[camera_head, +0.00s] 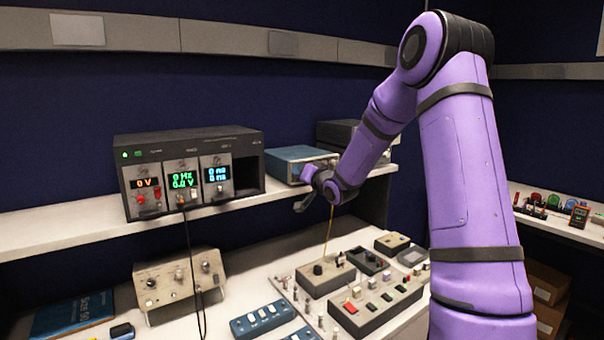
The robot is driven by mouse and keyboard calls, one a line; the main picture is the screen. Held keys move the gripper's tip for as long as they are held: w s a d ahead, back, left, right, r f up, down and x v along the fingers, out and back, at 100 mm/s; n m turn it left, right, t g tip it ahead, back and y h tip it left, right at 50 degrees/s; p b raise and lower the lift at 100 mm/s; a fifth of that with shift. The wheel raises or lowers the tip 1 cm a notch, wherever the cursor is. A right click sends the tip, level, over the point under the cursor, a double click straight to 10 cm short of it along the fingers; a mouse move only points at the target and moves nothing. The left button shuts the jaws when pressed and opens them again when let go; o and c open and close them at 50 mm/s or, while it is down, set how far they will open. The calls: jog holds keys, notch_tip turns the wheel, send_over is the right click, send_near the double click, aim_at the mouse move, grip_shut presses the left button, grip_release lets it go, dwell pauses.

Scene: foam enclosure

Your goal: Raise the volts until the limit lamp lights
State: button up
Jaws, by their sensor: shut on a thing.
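A dark rack instrument (190,142) stands on the shelf with three modules. The left display (145,183) reads 0 V in orange. The middle display (182,180) shows green Hz and V readings near zero, and the right display (216,174) shows blue zeros. A small green light (125,155) glows at its upper left; I cannot tell which lamp is the limit lamp. My gripper (301,204) is right of the rack, near the shelf's front edge. A thin yellow lead (329,232) runs from it down to a knobbed box (326,275). The grip itself is mostly hidden.
A blue-grey instrument (298,160) sits on the shelf behind my gripper. A black cable (190,245) hangs from the rack past a beige knobbed box (180,283). A switch box (378,303) and a blue button box (262,319) crowd the bench below.

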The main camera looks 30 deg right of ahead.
jog(key=o, duration=0.9)
jog(key=shift+s, duration=0.15)
jog(key=s, duration=1)
jog(key=shift+s+d+f, duration=0.1)
jog(key=shift+s+d, duration=0.2)
